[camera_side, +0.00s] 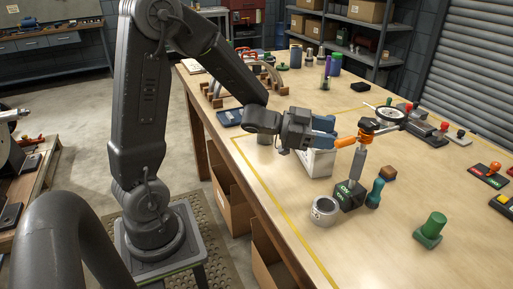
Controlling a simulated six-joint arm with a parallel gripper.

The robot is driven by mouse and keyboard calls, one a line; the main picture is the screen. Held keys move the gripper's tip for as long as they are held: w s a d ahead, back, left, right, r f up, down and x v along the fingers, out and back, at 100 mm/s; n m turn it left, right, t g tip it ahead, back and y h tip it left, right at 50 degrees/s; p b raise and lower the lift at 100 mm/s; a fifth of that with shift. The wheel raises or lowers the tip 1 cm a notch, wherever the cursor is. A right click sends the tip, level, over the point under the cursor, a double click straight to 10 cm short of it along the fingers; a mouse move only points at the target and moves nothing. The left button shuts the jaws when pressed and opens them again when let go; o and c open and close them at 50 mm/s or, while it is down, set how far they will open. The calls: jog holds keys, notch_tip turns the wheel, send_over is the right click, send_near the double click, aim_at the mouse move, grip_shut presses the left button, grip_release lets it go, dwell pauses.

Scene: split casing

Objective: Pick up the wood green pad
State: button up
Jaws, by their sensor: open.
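My gripper (333,132), with blue fingers, is open over the left part of the bench, beside a white box (318,162). It points right toward an orange-handled tool (358,138). I cannot tell for sure which thing is the wood green pad. A low dark green piece (282,66) lies at the back.
A grey ring (324,211) and a dark green box (348,196) stand in front of my gripper. The bench (390,265) is clear at the front.

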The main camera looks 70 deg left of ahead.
jog(key=s+a+r+n+g+y, duration=0.2)
jog(key=s+r+n+y, duration=0.3)
jog(key=y, duration=0.5)
jog(key=shift+s+r+n+y, duration=0.3)
jog(key=shift+s+n, duration=0.45)
jog(key=shift+n, duration=0.15)
jog(key=shift+o, duration=0.7)
jog(key=s+d+g+h, duration=0.1)
jog(key=s+d+g, duration=0.2)
jog(key=s, duration=0.4)
jog(key=s+d+f+n+g+h, duration=0.1)
jog(key=s+d+g, duration=0.2)
jog(key=s, duration=0.5)
jog(key=shift+f, duration=0.2)
jog(key=shift+o, duration=0.8)
jog(key=shift+s, duration=0.25)
jog(key=o, duration=0.5)
